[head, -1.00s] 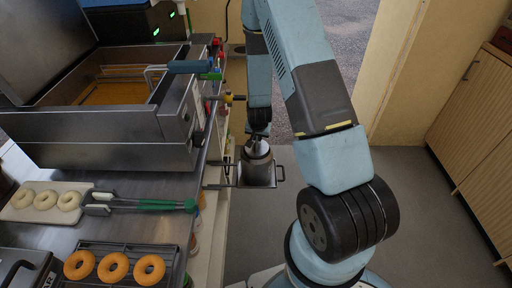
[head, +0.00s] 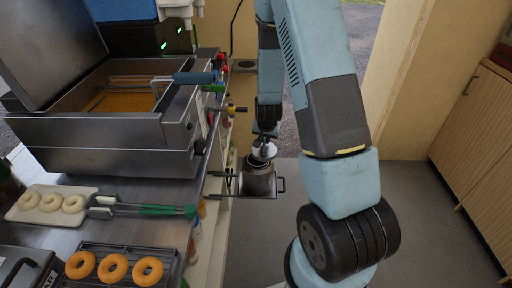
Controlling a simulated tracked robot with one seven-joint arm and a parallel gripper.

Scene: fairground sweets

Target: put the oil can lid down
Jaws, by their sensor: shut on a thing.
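The oil can (head: 259,182) is a grey metal pot with side handles, held in a bracket off the counter's right side. Its lid (head: 264,152) is a pale, shiny disc, tilted, just above the can's mouth. My gripper (head: 265,139) is shut on the lid from above. Whether the lid's lower edge still touches the can's rim cannot be told. My gripper and the lid partly hide the back of the mouth.
A steel fryer (head: 110,145) with orange oil stands on the counter at left. Green-handled tongs (head: 145,209), a tray of pale rings (head: 22,214) and a rack of fried doughnuts (head: 172,262) lie in front. The floor (head: 250,235) right of the counter is clear.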

